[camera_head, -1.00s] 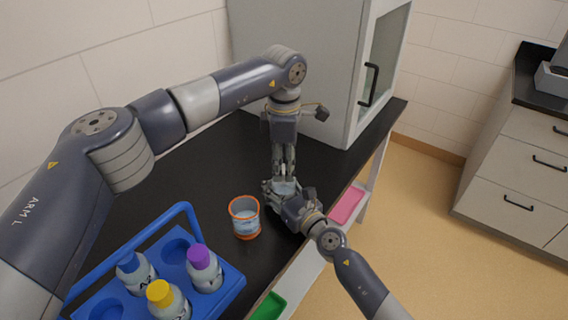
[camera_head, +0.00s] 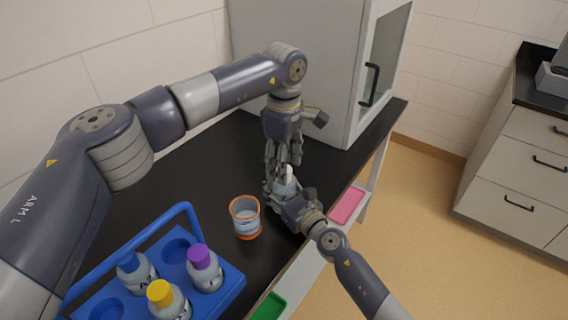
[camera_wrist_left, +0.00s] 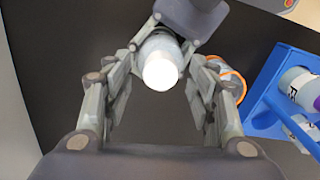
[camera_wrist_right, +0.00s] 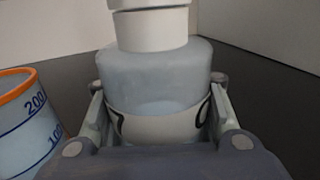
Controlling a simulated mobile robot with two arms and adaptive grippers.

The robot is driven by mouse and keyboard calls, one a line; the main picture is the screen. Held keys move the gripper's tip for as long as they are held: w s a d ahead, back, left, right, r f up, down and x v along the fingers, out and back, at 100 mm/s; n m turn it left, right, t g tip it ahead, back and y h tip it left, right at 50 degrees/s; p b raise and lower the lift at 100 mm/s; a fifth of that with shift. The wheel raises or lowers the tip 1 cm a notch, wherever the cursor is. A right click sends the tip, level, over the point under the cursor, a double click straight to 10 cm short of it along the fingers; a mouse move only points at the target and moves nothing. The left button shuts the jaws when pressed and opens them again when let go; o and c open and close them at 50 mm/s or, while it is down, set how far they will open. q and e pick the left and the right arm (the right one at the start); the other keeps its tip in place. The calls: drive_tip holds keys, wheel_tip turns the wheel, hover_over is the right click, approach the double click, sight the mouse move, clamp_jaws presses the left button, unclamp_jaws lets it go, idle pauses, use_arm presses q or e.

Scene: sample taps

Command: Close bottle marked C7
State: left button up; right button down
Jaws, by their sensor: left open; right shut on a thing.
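A pale grey bottle (camera_wrist_right: 155,78) with a white top (camera_wrist_right: 150,30) stands upright in my right gripper (camera_head: 281,190), which is shut around its body. Only dark curved strokes of its label show, so I cannot read the mark. My left gripper (camera_head: 284,158) is open just above it, pointing down. In the left wrist view the white top (camera_wrist_left: 160,70) lies between the spread fingers (camera_wrist_left: 160,100), apart from them. A thin line crosses the white part near the upper edge of the right wrist view; I cannot tell how tightly the cap sits.
A beaker with an orange rim (camera_head: 245,222) stands just left of the bottle. A blue rack (camera_head: 226,292) at the front left holds bottles with blue (camera_head: 128,262), purple (camera_head: 201,257) and yellow caps (camera_head: 160,292). A grey cabinet (camera_head: 300,60) stands behind on the black bench (camera_head: 190,180).

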sight(288, 192)
use_arm(q)
wheel_tip(288, 192, up, 11)
drive_tip(key=shift+r, duration=0.2)
use_arm(e)
drive_tip(key=c, duration=0.8)
unclamp_jaws()
drive_tip(key=v, duration=1.2)
